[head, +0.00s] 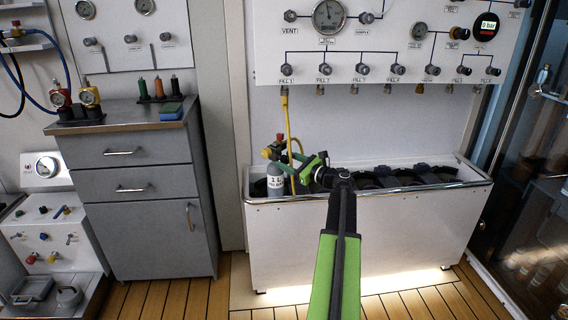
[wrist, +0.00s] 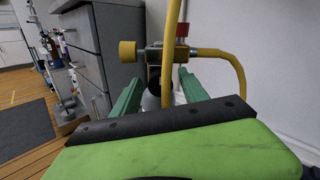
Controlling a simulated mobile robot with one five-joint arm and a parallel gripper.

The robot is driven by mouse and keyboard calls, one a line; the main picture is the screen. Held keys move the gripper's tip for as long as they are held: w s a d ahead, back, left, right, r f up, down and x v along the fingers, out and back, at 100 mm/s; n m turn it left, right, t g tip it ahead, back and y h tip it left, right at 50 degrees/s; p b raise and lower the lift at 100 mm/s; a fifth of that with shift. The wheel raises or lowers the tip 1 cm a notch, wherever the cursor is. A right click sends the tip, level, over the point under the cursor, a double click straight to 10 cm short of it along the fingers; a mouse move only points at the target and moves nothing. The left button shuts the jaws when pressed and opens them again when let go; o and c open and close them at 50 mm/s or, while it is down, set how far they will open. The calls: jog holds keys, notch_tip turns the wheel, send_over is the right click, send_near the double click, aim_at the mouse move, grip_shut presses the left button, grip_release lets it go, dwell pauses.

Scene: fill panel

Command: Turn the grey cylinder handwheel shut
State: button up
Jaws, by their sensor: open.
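The grey cylinder (head: 275,182), with a white label, stands upright at the left end of the white trough. On its top is a brass valve with a yellow handwheel (head: 267,153) on the left and a red knob (head: 280,138) above. In the wrist view the yellow handwheel (wrist: 127,51) sticks out to the left, beyond the fingers, and the red knob (wrist: 182,30) is at upper right. My gripper (head: 300,167) is open at the right of the valve. In the wrist view its green fingers (wrist: 160,88) spread below the valve; no finger visibly touches the handwheel. The cylinder's body is mostly hidden there.
A yellow hose (head: 287,115) runs from the fill panel (head: 300,68) down to the valve and crosses close in front of my gripper in the wrist view. The white trough (head: 400,235) has dark round holders to the right. A grey cabinet (head: 135,170) stands at left.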

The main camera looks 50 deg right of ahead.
jog(key=s, duration=1.7)
jog(key=shift+s+d, duration=0.2)
jog(key=shift+d, duration=0.2)
